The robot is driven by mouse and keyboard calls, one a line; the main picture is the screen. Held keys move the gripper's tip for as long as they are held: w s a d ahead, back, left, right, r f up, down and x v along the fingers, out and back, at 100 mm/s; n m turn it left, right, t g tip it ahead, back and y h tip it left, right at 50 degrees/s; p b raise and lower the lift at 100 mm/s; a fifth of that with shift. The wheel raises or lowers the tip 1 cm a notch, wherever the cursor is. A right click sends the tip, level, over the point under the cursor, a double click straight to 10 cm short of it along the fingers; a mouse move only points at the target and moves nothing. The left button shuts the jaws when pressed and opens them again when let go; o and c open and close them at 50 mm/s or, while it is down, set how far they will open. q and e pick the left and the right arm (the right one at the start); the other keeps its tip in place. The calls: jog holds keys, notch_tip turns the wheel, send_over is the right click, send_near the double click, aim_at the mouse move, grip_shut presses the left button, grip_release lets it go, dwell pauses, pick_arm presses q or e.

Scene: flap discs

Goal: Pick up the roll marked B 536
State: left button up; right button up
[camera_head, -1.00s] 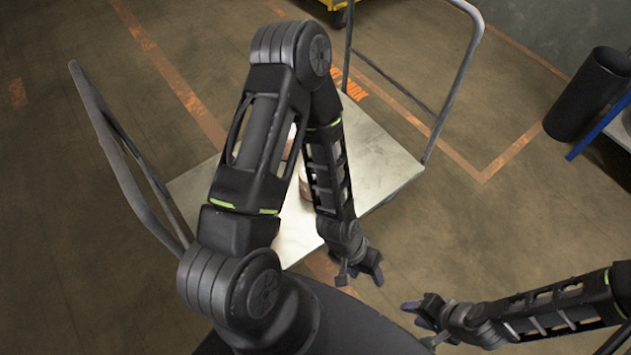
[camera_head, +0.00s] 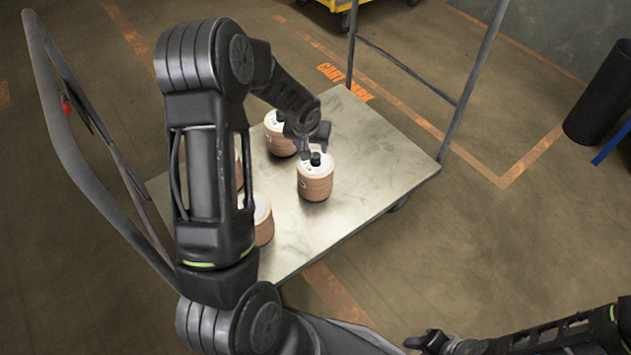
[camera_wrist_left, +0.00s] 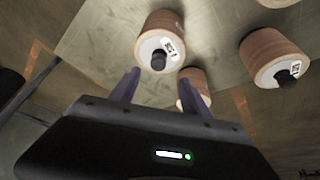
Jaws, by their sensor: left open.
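Several brown rolls with white tops and black centre knobs stand upright on the cart deck. In the head view one roll (camera_head: 315,183) stands nearest my left gripper (camera_head: 316,146). A second roll (camera_head: 279,143) is behind it to the left. A third roll (camera_head: 264,226) is partly hidden by my left arm, and a sliver of another shows behind that arm. In the left wrist view the open, empty gripper (camera_wrist_left: 158,88) points at a roll (camera_wrist_left: 158,24), with another (camera_wrist_left: 193,78) near the right finger. The labels are too small to read, so I cannot tell which is B 536.
The rolls stand on a pale platform cart (camera_head: 375,165) with tubular rails (camera_head: 95,130) at left and right. A dark cylinder (camera_head: 600,95) stands at the far right. My right gripper (camera_head: 428,341) is low at the bottom edge, clear of the cart. The deck's right part is bare.

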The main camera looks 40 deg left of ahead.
aim_at(315, 156)
pick_arm(q)
jog(key=shift+b+x, duration=0.3)
jog(key=shift+x, duration=1.05)
jog(key=shift+d, duration=0.1)
jog(key=shift+f, duration=0.45)
jog(key=b+x, duration=0.1)
jog(key=x, duration=0.3)
jog(key=shift+w+f, duration=0.15)
jog(key=shift+w, duration=0.05)
jog(key=shift+c, duration=0.3)
grip_shut()
